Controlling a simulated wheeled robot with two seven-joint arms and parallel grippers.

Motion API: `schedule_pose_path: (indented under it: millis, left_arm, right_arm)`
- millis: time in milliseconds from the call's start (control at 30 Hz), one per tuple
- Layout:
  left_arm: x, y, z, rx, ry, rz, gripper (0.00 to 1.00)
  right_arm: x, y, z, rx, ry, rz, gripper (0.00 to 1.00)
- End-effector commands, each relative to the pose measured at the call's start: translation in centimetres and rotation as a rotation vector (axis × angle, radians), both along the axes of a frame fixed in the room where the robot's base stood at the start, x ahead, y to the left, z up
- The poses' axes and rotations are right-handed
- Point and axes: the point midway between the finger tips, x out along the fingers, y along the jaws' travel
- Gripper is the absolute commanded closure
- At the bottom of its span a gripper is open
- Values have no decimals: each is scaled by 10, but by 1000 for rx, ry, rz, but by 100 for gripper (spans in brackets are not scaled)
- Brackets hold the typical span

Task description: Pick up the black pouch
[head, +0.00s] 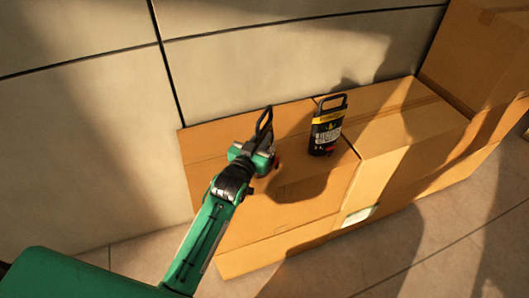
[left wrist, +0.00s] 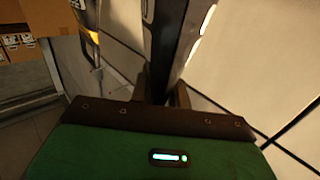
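The black pouch (head: 327,125) stands upright on top of a cardboard box in the head view. It has a black loop handle, a yellow band near the top and a red mark low down. My left gripper (head: 266,122) is to the left of the pouch, apart from it, with its dark fingers pointing up. In the left wrist view its dark fingers (left wrist: 166,70) run close together. Whether they are open or shut is unclear, and I see nothing held. A dark item with a yellow band, perhaps the pouch, shows at upper left there. My right gripper is not in view.
A taller cardboard box (head: 480,50) stands at the right. Tiled floor (head: 420,240) is clear in front. Strong shadows cross the boxes.

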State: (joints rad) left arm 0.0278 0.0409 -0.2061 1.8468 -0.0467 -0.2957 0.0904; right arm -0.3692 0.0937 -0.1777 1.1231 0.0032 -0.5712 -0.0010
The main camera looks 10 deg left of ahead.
Motion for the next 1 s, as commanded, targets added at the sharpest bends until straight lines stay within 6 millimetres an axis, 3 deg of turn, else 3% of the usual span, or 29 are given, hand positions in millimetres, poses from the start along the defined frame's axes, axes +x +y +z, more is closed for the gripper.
schedule_pose_path:
  millis: [500,1000]
  left_arm:
    - [0,0,0,0,0,0,100]
    - [0,0,0,0,0,0,100]
  right_arm:
    - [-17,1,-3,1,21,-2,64]
    - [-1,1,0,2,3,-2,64]
